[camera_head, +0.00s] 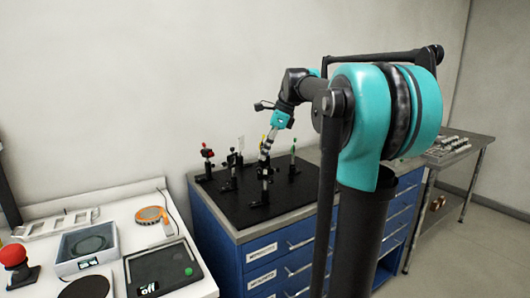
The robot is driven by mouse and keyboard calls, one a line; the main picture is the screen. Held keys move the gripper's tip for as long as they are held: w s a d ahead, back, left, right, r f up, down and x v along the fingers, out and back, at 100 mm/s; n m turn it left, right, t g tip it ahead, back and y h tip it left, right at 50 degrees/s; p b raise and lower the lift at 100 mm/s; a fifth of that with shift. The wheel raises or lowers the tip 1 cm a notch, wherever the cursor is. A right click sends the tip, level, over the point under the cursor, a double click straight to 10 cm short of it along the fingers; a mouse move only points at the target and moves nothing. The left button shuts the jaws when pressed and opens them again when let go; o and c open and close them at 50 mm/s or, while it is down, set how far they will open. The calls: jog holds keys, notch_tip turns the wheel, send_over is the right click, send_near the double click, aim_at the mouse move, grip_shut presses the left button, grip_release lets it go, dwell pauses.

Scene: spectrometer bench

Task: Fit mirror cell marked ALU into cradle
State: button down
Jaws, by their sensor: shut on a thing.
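My gripper (267,146) points down over the black breadboard on the blue cabinet, just above a dark post mount (265,185). It is shut on a small piece, apparently a mirror cell, mostly hidden at the fingertips. No ALU mark can be read. I cannot tell which mount is the cradle, or whether the held piece touches the mount below it.
Several posts stand on the breadboard (285,205), including a red-topped one (207,160) and a green one (293,155).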

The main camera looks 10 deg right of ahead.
jog(key=shift+f, duration=0.2)
jog(key=shift+f, duration=0.35)
jog(key=shift+f, duration=0.35)
jog(key=shift+r, duration=0.2)
jog(key=shift+r, duration=0.75)
jog(key=shift+f, duration=0.3)
dwell(0.5)
jog(key=shift+f, duration=0.35)
jog(key=shift+f, duration=0.3)
